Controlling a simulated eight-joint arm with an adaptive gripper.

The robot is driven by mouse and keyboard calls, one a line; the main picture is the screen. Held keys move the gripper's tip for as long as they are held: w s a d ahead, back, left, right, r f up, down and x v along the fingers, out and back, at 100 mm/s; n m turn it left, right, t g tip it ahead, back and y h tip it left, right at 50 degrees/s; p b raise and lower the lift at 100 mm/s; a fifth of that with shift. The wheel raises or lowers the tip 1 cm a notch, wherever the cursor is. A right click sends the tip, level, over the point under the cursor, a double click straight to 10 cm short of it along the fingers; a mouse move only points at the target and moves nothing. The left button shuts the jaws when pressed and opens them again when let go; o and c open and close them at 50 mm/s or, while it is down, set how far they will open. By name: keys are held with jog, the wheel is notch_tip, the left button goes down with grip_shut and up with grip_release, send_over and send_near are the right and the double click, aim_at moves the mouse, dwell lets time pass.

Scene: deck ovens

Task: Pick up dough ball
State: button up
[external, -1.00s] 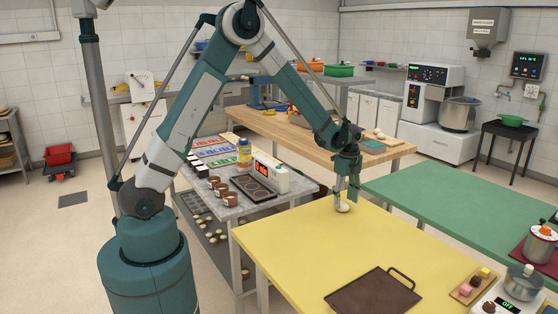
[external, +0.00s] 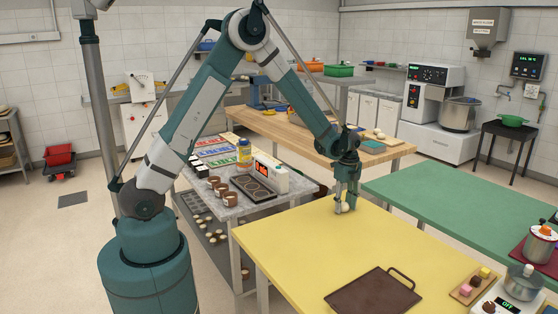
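The dough ball (external: 345,207) is small and pale. The fingers partly hide the ball. At this size I cannot tell whether they press on it or stand a little apart. No lift of the ball off the table is visible.
A dark brown tray (external: 373,296) with a handle lies at the table's front. A small board with coloured pieces (external: 472,286) and a scale (external: 507,303) are at the right. A grey counter (external: 215,179) with jars stands left. The yellow table's middle is clear.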

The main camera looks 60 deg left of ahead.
aim_at(345, 203)
jog(key=c, duration=0.5)
jog(key=shift+c, duration=0.2)
jog(key=shift+r, duration=0.1)
jog(key=shift+r+p, duration=0.5)
jog(key=shift+r, duration=4.4)
